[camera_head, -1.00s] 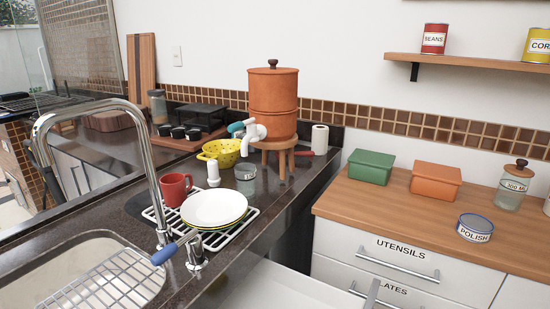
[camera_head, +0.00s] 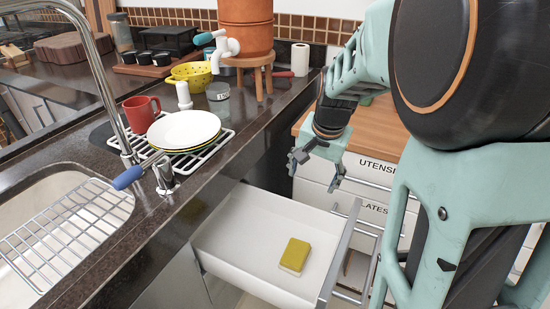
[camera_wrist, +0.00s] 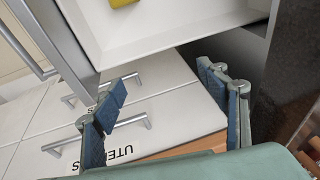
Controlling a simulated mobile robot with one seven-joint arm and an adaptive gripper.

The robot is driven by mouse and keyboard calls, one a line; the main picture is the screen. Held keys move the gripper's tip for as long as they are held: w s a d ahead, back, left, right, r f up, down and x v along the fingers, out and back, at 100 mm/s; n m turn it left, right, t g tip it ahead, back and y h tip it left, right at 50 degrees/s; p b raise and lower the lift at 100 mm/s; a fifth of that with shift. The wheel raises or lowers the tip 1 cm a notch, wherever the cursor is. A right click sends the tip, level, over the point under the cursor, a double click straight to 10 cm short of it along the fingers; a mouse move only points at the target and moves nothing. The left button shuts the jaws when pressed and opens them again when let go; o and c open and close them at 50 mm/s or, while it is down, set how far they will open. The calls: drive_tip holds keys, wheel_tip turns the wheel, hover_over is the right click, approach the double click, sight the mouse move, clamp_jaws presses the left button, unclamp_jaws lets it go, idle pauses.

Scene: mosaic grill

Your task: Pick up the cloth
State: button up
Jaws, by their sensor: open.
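A small yellow flat item with a pale lower edge (camera_head: 295,255) lies on the floor of an open white drawer (camera_head: 240,245). I cannot tell for sure whether it is the cloth or a sponge. A yellow corner of it shows at the top edge of the wrist view (camera_wrist: 122,2). My gripper (camera_head: 313,176) is open and empty, above and behind the drawer, apart from the yellow item. Its spread fingers also show in the wrist view (camera_wrist: 163,82), over the closed drawer fronts. No other cloth is in view.
The open drawer's front panel and handle (camera_head: 343,258) stand at its right. The dark counter edge (camera_head: 200,190) runs along its left, with a dish rack, plates (camera_head: 184,130) and red mug (camera_head: 141,113) above. A wooden counter (camera_head: 375,127) stands behind my gripper.

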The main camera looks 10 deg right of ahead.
sight(295, 253)
drive_tip(key=s+a+f+g, duration=0.1)
drive_tip(key=s+a+f, duration=0.1)
drive_tip(key=s+a+f+g, duration=0.1)
drive_tip(key=s+a+f, duration=0.1)
drive_tip(key=s+f, duration=0.1)
drive_tip(key=s+a+f+g, duration=0.1)
drive_tip(key=s+f, duration=0.2)
drive_tip(key=shift+a+f+b, duration=0.2)
drive_tip(key=shift+a+b, duration=0.15)
drive_tip(key=shift+a, duration=0.05)
drive_tip(key=f, duration=0.1)
drive_tip(key=f+b, duration=0.1)
drive_tip(key=f, duration=0.3)
drive_tip(key=shift+s+a+b, duration=0.1)
drive_tip(key=shift+s+b, duration=0.15)
drive_tip(key=shift+b, duration=0.1)
drive_tip(key=shift+s+d+f+b, duration=0.1)
drive_tip(key=shift+f+b, duration=0.6)
drive_tip(key=shift+f, duration=0.75)
drive_tip(key=shift+s+d+f+b, duration=0.1)
drive_tip(key=shift+f+b, duration=0.6)
drive_tip(key=shift+f, duration=0.75)
drive_tip(key=shift+c, duration=0.4)
drive_tip(key=shift+r, duration=0.1)
drive_tip(key=c, duration=1.2)
drive_tip(key=shift+o, duration=0.2)
drive_tip(key=shift+r, duration=0.1)
wheel_tip(295, 253, up, 10)
drive_tip(key=p, duration=0.4)
